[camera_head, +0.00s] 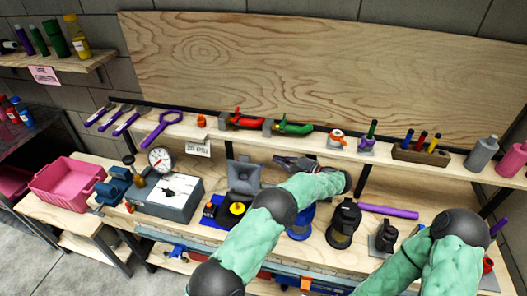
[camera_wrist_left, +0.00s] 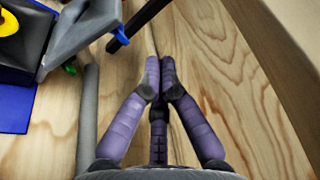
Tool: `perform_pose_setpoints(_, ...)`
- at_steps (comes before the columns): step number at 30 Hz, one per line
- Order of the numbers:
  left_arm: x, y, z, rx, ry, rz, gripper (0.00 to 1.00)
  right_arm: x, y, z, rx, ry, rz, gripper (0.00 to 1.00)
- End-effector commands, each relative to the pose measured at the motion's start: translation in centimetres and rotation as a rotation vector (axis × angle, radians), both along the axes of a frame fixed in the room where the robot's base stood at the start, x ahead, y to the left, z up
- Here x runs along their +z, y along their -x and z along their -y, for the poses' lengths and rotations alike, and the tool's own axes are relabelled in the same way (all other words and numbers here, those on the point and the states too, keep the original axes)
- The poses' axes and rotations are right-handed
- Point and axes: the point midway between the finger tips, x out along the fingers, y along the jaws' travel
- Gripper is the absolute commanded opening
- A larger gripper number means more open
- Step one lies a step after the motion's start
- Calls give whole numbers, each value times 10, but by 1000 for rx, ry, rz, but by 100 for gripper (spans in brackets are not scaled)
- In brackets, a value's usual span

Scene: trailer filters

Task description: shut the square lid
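The grey square lid (camera_head: 243,177) stands raised, tilted back, at the rear of a small dark and blue box with a yellow round part (camera_head: 237,208). In the left wrist view the lid (camera_wrist_left: 84,28) is at the upper left, with the box's yellow part (camera_wrist_left: 8,22) beside it. My left gripper (camera_head: 283,161) is just right of the lid, apart from it, and points left. Its purple fingers (camera_wrist_left: 160,65) come together at the tips with nothing between them. My right arm shows at the lower right, but its gripper is not visible.
A grey case with a dial gauge (camera_head: 160,160) stands left of the box. Blue and black tools (camera_head: 343,222) stand to the right, with a purple bar (camera_head: 388,211) behind. A shelf with red and green tools (camera_head: 290,128) runs along the back.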

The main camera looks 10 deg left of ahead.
Motion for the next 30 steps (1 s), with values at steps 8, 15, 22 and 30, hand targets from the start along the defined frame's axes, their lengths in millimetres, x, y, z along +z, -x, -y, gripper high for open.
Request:
perform_pose_setpoints(8, -4, -13, -35, 5, 2, 1, 0, -6, 1, 0, 1, 0, -2, 38)
perform_pose_setpoints(15, -8, -28, -77, 5, 2, 1, 0, -13, 0, 0, 0, 0, -1, 38)
perform_pose_setpoints(22, -3, -21, -92, -1, 1, 1, 0, -16, 0, 0, 0, 0, -1, 38)
perform_pose_setpoints(30, 1, 0, -93, -1, 1, 0, 0, -19, 0, 0, 0, 0, -1, 38)
